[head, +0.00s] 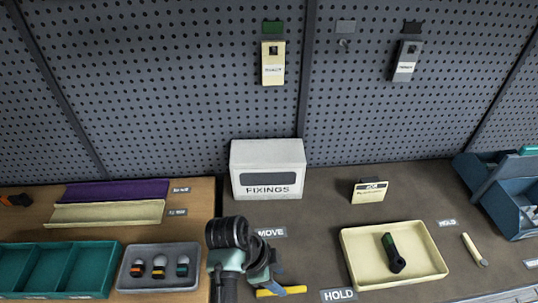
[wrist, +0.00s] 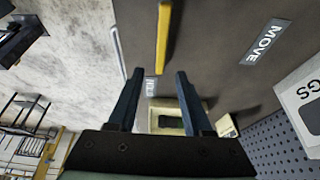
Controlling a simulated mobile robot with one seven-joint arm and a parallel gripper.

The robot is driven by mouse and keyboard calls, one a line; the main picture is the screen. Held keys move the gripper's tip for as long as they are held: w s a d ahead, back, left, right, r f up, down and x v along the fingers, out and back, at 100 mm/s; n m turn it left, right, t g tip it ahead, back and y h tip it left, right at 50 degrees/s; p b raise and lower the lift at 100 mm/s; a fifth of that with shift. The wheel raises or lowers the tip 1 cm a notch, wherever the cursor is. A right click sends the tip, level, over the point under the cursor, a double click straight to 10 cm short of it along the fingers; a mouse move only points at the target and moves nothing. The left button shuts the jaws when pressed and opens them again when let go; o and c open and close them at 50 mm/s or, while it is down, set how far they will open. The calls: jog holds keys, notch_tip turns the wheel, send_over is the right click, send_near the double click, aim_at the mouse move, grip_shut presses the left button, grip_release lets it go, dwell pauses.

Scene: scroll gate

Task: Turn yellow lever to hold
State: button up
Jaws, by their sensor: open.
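The yellow lever (head: 268,292) shows at the bottom of the head view, partly hidden by my arm and gripper. In the wrist view the yellow lever (wrist: 163,35) is a long bar coming down from the top edge, its end close to the gap between my fingertips. My gripper (wrist: 158,73) is open with nothing held; whether it touches the lever cannot be told. The MOVE label (head: 271,233) lies behind the lever in the head view, and the HOLD label (head: 339,295) lies to its right. The MOVE label (wrist: 263,45) also shows in the wrist view.
A cream tray (head: 352,274) with a dark green-handled part stands right of the HOLD label. A white FIXINGS box (head: 267,160) stands at the back. A grey tray (head: 128,279) with small knobs and a teal bin (head: 60,246) are left. Blue bins (head: 497,200) stand far right.

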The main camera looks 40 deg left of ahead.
jog(key=v, duration=0.6)
jog(key=shift+b, duration=0.35)
jog(key=shift+r, duration=0.15)
